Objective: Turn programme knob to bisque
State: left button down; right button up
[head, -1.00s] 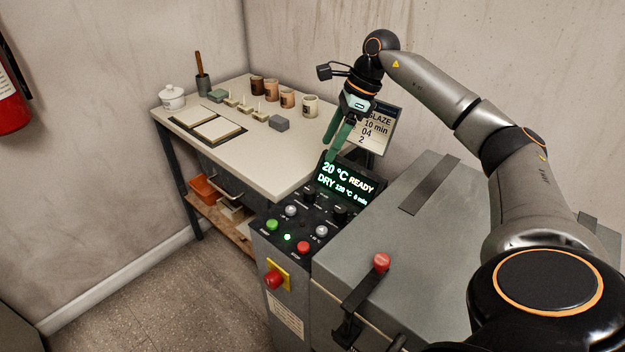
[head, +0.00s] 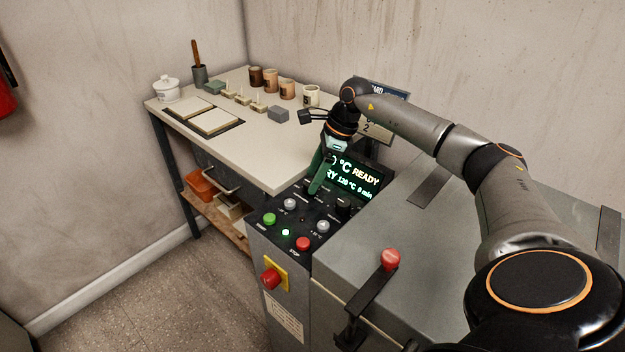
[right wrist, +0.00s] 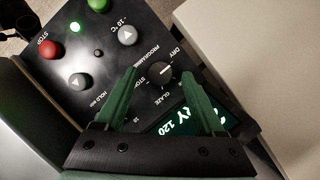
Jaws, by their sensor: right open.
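The programme knob (right wrist: 161,76) is a round black dial on the kiln's dark control panel (right wrist: 100,62). In the right wrist view its pale mark points towards DRY, and GLAZE is printed on another side. My right gripper (right wrist: 158,68) is open, its two green fingertips on either side of the knob; I cannot tell whether they touch it. In the head view my right gripper (head: 314,190) reaches down to the panel and largely hides the knob. My left gripper is not in view.
A second black knob (head: 343,207) sits close to the right of the gripper. A green button (head: 269,219), a red stop button (head: 303,243) and grey buttons lie nearer the front. The kiln lid (head: 410,240) is at right, a table (head: 255,155) with pottery behind left.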

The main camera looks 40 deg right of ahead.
jog(key=shift+w+a+f, duration=0.15)
jog(key=shift+a+f, duration=0.1)
jog(key=shift+f, duration=0.4)
grip_shut()
